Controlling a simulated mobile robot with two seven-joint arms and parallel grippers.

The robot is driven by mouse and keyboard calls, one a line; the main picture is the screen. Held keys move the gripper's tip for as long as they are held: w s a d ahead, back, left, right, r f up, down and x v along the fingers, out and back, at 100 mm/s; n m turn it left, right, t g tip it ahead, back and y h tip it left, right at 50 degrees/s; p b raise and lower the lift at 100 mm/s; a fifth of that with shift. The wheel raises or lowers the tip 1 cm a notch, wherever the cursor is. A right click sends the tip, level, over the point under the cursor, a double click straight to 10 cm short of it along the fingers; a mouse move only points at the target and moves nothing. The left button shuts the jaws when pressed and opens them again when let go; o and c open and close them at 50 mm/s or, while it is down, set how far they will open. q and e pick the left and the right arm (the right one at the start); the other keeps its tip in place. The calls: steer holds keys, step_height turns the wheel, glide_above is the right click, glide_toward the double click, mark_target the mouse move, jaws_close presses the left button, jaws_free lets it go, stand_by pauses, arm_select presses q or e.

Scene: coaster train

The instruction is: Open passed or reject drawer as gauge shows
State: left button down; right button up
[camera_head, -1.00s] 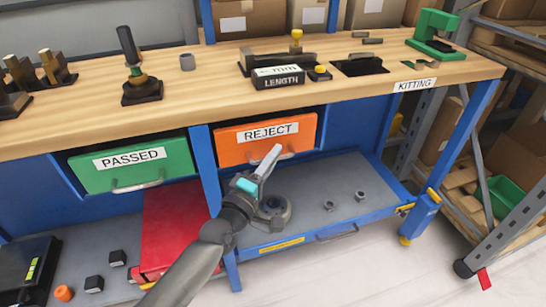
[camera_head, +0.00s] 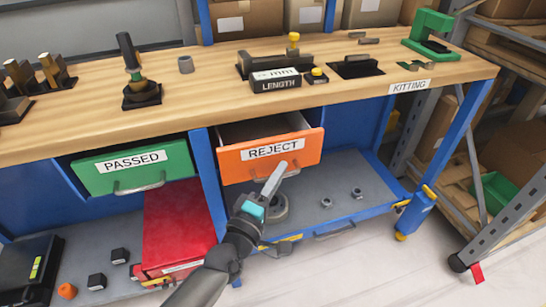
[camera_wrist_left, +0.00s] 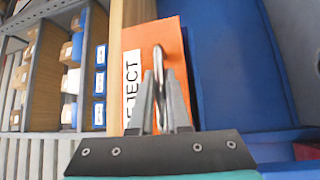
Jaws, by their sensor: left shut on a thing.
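My left gripper (camera_head: 279,172) is shut on the drawer's metal handle, which loops up between the fingers in the wrist view (camera_wrist_left: 158,52). The green PASSED drawer (camera_head: 176,168) to the left is shut, with its handle (camera_head: 140,186) free. The LENGTH gauge (camera_head: 275,80) stands on the workbench above; its small display is too blurred to read beyond "mm". My right gripper is not in view.
The wooden workbench (camera_head: 210,108) runs above the drawers. Below, a lower shelf (camera_head: 330,183) holds nuts and a round grey part. A red case (camera_head: 180,225) lies on the lower left. A metal rack (camera_head: 500,215) stands at right; the floor in front is clear.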

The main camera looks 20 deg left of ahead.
arm_select(q)
steer(key=s+d+p, duration=0.3)
steer(key=s+d, duration=0.3)
steer(key=s, duration=0.4)
steer(key=shift+d, duration=0.4)
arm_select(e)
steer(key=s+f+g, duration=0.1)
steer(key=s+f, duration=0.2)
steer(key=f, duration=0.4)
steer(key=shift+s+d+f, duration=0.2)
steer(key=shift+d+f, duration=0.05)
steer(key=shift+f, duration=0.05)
arm_select(q)
steer(key=c, duration=1.2)
jaws_free()
steer(key=shift+s, duration=0.15)
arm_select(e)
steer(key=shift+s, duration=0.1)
